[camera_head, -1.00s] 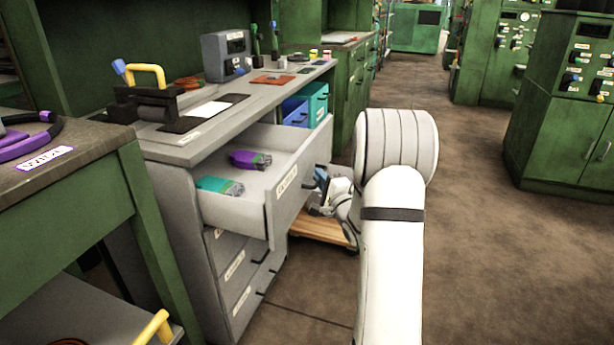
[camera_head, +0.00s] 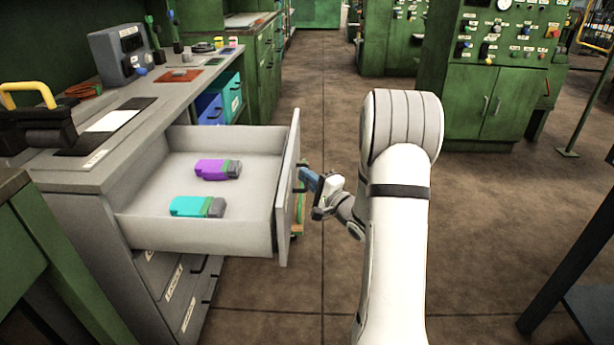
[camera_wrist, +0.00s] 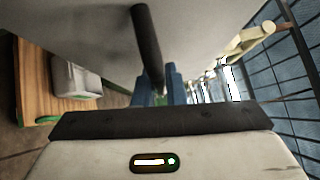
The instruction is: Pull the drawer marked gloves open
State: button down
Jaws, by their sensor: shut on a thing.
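The top drawer (camera_head: 200,239) of the grey cabinet stands well out from the cabinet body. In the wrist view the black bar handle (camera_wrist: 147,45) runs down between the blue fingers (camera_wrist: 163,90).
Closed drawers (camera_head: 175,285) with labels sit below. A grey worktop (camera_head: 150,95) holds a device and tools. A green bench corner (camera_head: 25,260) is at the near left. A wooden board (camera_wrist: 40,80) with a grey object shows in the wrist view.

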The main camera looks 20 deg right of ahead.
jog(key=shift+w+a+r, duration=0.1)
jog(key=c, duration=1.5)
grip_release()
jog(key=shift+a, duration=0.15)
jog(key=p+v, duration=0.2)
jog(key=v, duration=0.6)
jog(key=shift+w, duration=0.1)
